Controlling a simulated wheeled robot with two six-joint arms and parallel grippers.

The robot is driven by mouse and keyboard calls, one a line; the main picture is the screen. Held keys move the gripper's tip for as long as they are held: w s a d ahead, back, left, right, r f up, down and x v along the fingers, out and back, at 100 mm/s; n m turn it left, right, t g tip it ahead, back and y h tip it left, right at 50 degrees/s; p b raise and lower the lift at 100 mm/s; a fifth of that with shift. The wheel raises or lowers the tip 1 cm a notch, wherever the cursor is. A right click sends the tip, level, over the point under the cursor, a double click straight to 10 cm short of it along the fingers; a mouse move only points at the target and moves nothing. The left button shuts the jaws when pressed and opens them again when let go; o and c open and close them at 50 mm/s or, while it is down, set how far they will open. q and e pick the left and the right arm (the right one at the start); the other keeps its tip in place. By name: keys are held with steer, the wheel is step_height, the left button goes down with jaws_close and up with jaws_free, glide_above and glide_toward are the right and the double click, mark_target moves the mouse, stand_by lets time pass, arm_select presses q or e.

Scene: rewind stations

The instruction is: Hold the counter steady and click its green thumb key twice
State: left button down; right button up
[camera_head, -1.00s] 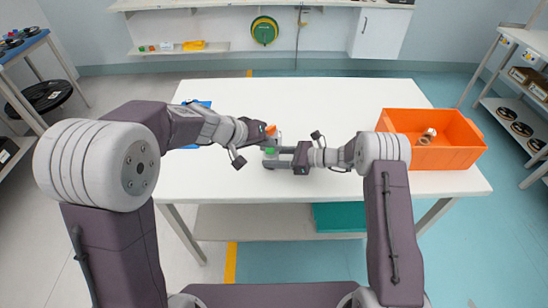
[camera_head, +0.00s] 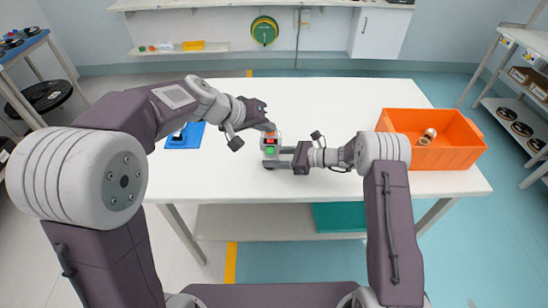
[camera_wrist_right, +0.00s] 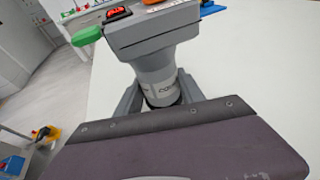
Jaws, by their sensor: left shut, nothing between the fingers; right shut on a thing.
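The counter (camera_head: 271,140) stands on the white table near its middle, with a dark display showing red and a green thumb key (camera_head: 269,149) on its near side. My right gripper (camera_head: 277,159) is shut on the counter's lower part from the right. In the right wrist view the fingers hold the round light grey stem (camera_wrist_right: 160,88) under the grey head, and the green key (camera_wrist_right: 87,36) sticks out to the left. My left gripper (camera_head: 271,126) is shut and empty, just above and behind the counter's top; I cannot tell whether it touches.
A blue tray (camera_head: 178,143) with a small dark thing lies on the table at the left. The back middle of the table is clear.

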steer(key=o, duration=1.1)
steer(key=shift+c, duration=0.2)
